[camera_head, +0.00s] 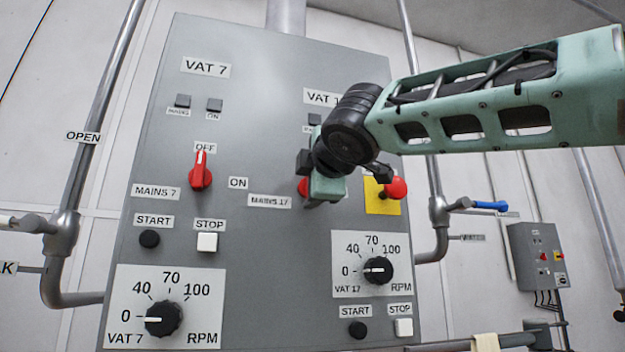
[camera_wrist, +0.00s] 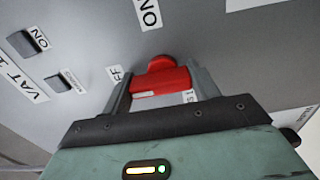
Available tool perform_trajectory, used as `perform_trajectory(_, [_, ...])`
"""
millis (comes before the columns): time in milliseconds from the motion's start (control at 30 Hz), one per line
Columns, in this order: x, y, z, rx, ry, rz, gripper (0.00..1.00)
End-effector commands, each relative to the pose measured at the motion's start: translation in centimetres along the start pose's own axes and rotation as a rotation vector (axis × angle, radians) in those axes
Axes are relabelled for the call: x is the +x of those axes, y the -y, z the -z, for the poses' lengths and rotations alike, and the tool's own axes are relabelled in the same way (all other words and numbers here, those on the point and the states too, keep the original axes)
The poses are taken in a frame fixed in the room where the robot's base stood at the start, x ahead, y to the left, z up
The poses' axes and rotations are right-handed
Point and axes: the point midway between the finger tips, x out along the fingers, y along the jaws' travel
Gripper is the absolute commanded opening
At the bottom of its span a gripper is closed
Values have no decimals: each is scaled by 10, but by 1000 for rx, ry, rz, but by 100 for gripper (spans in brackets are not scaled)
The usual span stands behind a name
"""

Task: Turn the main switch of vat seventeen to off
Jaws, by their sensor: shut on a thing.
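The control panel (camera_head: 250,110) has a VAT 7 side at left and a VAT 17 side at right. My gripper (camera_head: 318,190) is at the red main switch of vat seventeen (camera_head: 303,187), right of the MAINS 17 label (camera_head: 269,201), and hides most of it. In the wrist view the red switch handle (camera_wrist: 160,80) sits between the two fingers of my gripper (camera_wrist: 162,90), which are shut on it. The ON label (camera_wrist: 149,13) is beyond the handle; the OFF label (camera_wrist: 115,73) is partly covered by the left finger. I cannot tell which label the handle points to.
The similar red vat 7 switch (camera_head: 200,171) points up to OFF. A red emergency button (camera_head: 396,188) on a yellow plate (camera_head: 381,204) is close right of my gripper. Speed dials and start and stop buttons lie below. Pipes stand on both sides.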

Motion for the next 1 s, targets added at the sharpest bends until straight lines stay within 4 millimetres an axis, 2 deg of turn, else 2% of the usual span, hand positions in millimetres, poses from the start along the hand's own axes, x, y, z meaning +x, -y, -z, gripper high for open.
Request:
perform_trajectory(567, [0,1,1,-31,-1,2,37])
perform_trajectory(600, [0,2,1,-31,-1,2,71])
perform_trajectory(633, [0,1,1,-31,-1,2,79])
perform_trajectory(667, [0,1,1,-30,-1,2,82])
perform_trajectory(1000, [-4,1,0,-28,-1,0,82])
